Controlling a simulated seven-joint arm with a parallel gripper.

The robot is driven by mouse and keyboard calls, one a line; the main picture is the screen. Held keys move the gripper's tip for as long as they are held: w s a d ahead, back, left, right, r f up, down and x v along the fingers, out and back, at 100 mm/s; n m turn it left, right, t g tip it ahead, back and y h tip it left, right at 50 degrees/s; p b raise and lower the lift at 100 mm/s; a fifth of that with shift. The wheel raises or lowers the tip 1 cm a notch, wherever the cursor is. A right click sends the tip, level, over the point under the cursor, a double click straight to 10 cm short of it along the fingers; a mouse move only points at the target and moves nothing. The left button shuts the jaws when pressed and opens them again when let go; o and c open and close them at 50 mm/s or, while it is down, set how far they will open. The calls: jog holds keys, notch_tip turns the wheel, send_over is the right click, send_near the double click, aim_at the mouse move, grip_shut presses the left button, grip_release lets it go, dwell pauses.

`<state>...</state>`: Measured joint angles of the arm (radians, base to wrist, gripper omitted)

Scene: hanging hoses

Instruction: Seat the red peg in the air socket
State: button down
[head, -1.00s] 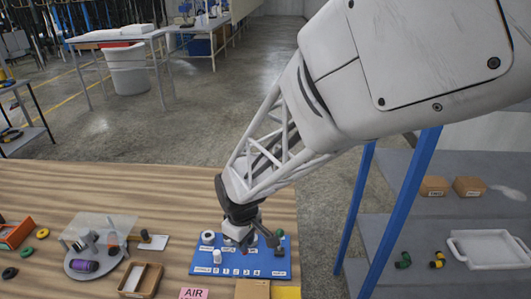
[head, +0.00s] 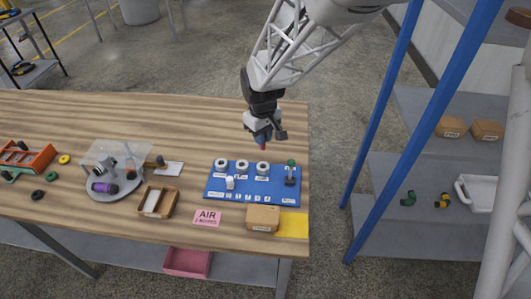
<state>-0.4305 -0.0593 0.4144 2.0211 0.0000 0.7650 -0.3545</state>
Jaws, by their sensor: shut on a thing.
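The red peg (head: 263,146) hangs below my gripper (head: 263,136), which is shut on it in the head view. The peg's upper part is hidden by the fingers. The blue board (head: 218,194) lies on the wooden table below, with three white ring-shaped sockets (head: 242,166) in a row along its back. Their small labels are too small to read, so I cannot tell which is the air socket. My gripper and the peg are over the board's back edge, nearest in the picture to the right-hand ring (head: 262,168), and appear apart from it.
A white upright piece (head: 230,183) and a green-topped dark fitting (head: 290,172) stand on the board. In front are a pink AIR sign (head: 207,218), a cardboard box (head: 263,218) and a yellow patch (head: 293,225). A wooden tray (head: 158,201) and round grey plate (head: 112,187) lie left.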

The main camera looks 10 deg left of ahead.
aim_at(263, 149)
jog(key=shift+f, duration=3.1)
jog(key=shift+f, duration=1.9)
jog(key=shift+f, duration=0.1)
jog(key=c, duration=1.1)
grip_release()
notch_tip(263, 149, up, 12)
jog(key=shift+r, duration=0.15)
